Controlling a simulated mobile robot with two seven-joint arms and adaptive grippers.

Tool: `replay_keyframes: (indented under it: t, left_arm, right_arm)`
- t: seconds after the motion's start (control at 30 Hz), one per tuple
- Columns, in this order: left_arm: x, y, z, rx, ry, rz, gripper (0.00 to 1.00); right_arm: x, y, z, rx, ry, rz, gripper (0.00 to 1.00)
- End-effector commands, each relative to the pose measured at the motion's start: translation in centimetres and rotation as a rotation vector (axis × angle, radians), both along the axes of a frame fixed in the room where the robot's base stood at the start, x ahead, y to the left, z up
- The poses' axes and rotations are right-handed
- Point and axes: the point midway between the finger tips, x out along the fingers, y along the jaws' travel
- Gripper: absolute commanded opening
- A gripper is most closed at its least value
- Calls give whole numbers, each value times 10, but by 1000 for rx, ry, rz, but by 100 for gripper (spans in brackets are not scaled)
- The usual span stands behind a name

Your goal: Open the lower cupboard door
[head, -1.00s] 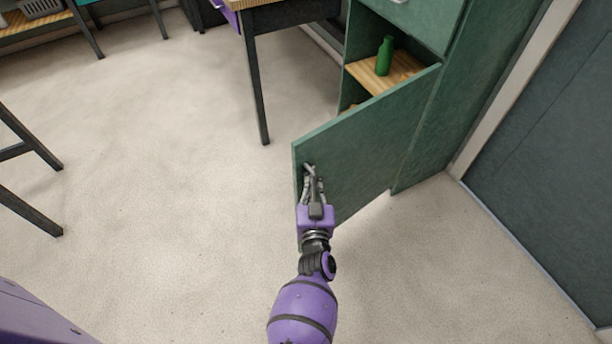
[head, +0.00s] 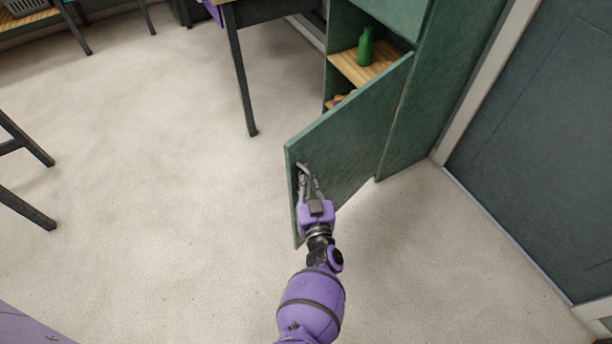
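The lower cupboard door (head: 345,140) is a green panel, swung well out from the green cupboard (head: 407,115). It is hinged on its right side. Its small grey handle (head: 303,167) is near the free left edge. The fingertips are small and partly merge with the handle in view. Inside the cupboard a green bottle (head: 366,47) stands on a wooden shelf (head: 349,67). Part of the lower interior is hidden by the door. My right gripper is out of view.
A table with a dark leg (head: 241,85) stands left of the cupboard. Dark stool legs (head: 25,205) are at the left edge. A dark wall panel (head: 545,140) is on the right. The pale floor (head: 160,190) around the door is clear.

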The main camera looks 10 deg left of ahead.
Motion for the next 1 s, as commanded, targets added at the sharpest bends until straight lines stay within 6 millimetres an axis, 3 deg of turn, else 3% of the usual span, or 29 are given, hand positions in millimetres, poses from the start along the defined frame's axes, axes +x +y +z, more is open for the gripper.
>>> replay_keyframes:
  t: [0.03, 0.27, 0.5, 0.8, 1.0]
  left_arm:
    - [-6, 13, -5, 4, 3, 24, 0]
    - [-6, 13, -5, 4, 3, 24, 0]
    - [-6, 11, -6, 4, 5, 21, 28]
    - [-5, 6, -4, 2, 3, 13, 28]
    - [-29, 0, -5, 1, 6, 15, 28]
  right_arm:
    - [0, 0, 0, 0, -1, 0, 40]
    - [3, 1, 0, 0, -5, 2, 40]
    - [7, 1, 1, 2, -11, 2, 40]
    - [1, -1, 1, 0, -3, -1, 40]
    - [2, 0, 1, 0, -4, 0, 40]
